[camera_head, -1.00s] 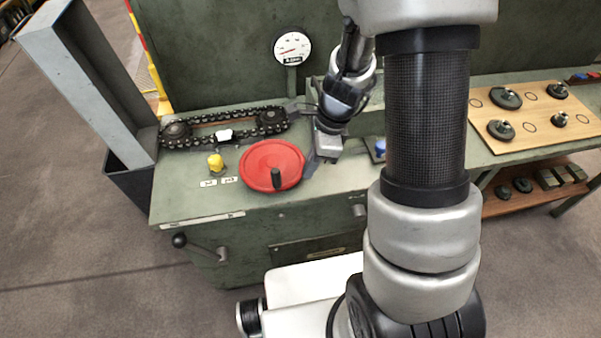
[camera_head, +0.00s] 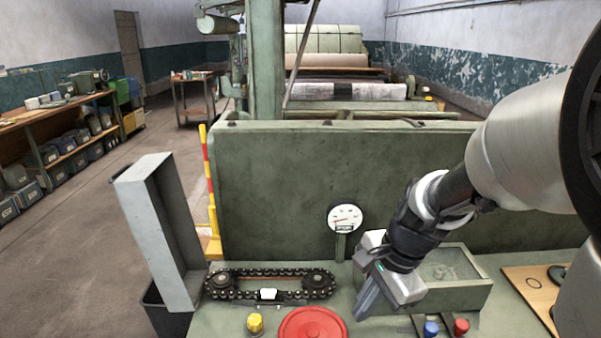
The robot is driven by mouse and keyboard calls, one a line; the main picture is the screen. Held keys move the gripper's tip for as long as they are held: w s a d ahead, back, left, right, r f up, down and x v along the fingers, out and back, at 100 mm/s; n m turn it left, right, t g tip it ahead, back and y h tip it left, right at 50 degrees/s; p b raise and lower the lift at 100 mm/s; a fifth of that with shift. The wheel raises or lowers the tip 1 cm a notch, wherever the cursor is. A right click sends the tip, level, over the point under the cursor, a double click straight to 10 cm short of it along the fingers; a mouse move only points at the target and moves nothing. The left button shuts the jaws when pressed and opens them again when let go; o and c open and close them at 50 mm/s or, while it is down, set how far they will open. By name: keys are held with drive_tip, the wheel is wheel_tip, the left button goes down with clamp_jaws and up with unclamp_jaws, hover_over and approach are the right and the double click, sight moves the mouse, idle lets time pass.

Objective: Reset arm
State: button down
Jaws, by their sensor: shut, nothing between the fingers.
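My gripper (camera_head: 363,308) hangs over the green bench, just right of the red round handwheel (camera_head: 312,325), with its fingers pointing down and to the left. The fingers are together and hold nothing. My arm reaches in from the right side of the picture. The handwheel is cut off by the bottom edge. I cannot tell how high the fingertips are above the bench.
A chain loop on two sprockets (camera_head: 270,285) and a yellow knob (camera_head: 255,323) are on the left of the bench. A dial gauge (camera_head: 344,218) stands behind. A green tray (camera_head: 470,296), blue button (camera_head: 430,329) and red button (camera_head: 461,327) are on the right.

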drive_tip(key=s+r+n+t+h+p, duration=0.1)
drive_tip(key=s+r+n+t, duration=0.1)
drive_tip(key=s+r+n, duration=0.3)
drive_tip(key=s+d+r+n+t+h+p, duration=0.1)
drive_tip(key=s+r+n+t, duration=0.1)
drive_tip(key=s+r+n, duration=0.3)
wheel_tip(320, 180, up, 6)
drive_tip(key=n, duration=0.4)
drive_tip(key=shift+s+d+h, duration=0.3)
drive_tip(key=shift+s+h, duration=0.1)
drive_tip(key=shift+f, duration=0.1)
